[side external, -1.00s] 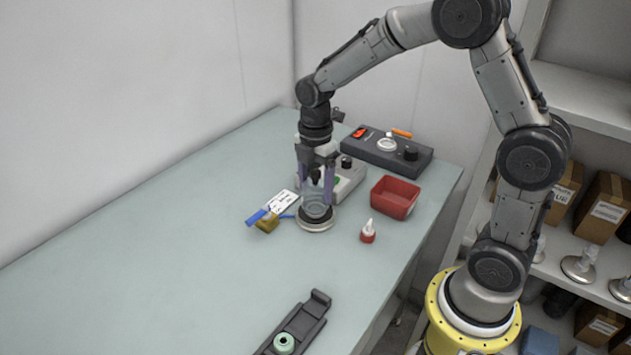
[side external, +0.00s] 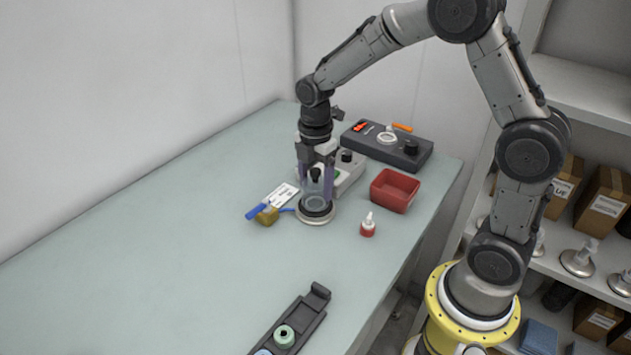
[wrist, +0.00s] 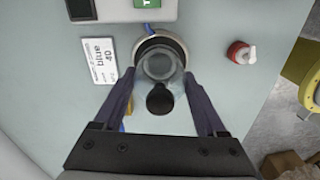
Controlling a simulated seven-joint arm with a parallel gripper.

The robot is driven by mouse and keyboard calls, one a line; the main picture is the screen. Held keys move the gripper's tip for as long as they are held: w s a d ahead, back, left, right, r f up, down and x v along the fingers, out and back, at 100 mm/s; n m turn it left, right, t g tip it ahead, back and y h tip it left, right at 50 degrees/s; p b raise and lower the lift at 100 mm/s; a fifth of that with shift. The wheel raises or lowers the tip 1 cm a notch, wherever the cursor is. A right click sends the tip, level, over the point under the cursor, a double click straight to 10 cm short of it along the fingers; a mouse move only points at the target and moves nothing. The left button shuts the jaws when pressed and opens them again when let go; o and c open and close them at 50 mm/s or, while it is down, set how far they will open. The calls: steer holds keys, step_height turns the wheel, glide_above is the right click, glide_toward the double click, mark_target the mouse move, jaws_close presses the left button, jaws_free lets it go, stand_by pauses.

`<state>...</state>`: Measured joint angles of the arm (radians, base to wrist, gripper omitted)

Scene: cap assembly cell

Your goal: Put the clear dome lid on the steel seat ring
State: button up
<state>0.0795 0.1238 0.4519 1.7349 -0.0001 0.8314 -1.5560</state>
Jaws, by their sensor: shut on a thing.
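My gripper (side external: 316,194) points down and is shut on the clear dome lid (side external: 316,186), one finger on each side. The lid is see-through with a dark knob (wrist: 160,99) on top. The steel seat ring (side external: 303,219) lies on the table directly below the lid. In the wrist view the ring (wrist: 184,47) shows around and past the lid's far side. Its near part is hidden behind the lid. I cannot tell whether the lid's rim touches the ring or is slightly above it.
A blue-handled tool with a yellowish block (side external: 267,215) and a white label card (side external: 283,195) lie left of the ring. A grey device (side external: 349,176) stands close behind. The left table is clear.

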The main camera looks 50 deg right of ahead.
mark_target(315, 170)
steer(key=shift+f, duration=0.25)
stand_by(0.6)
steer(key=o, duration=1.3)
steer(key=shift+r, duration=0.1)
steer(key=shift+r, duration=3.45)
steer(key=s+a+r+m+t, duration=0.2)
steer(key=s+r+m+t, duration=0.15)
steer(key=s+r, duration=0.75)
steer(key=s+f+m, duration=0.1)
steer(key=s+m, duration=0.2)
steer(key=m, duration=0.1)
steer(key=s+f+m+t, duration=0.1)
steer(key=s+m, duration=0.3)
steer(key=m, duration=0.1)
steer(key=s+a+f+m+t, duration=0.1)
steer(key=s+m, duration=0.2)
steer(key=m, duration=0.1)
steer(key=shift+s+f+m, duration=0.1)
steer(key=shift+s+m, duration=0.15)
steer(key=shift+s, duration=0.05)
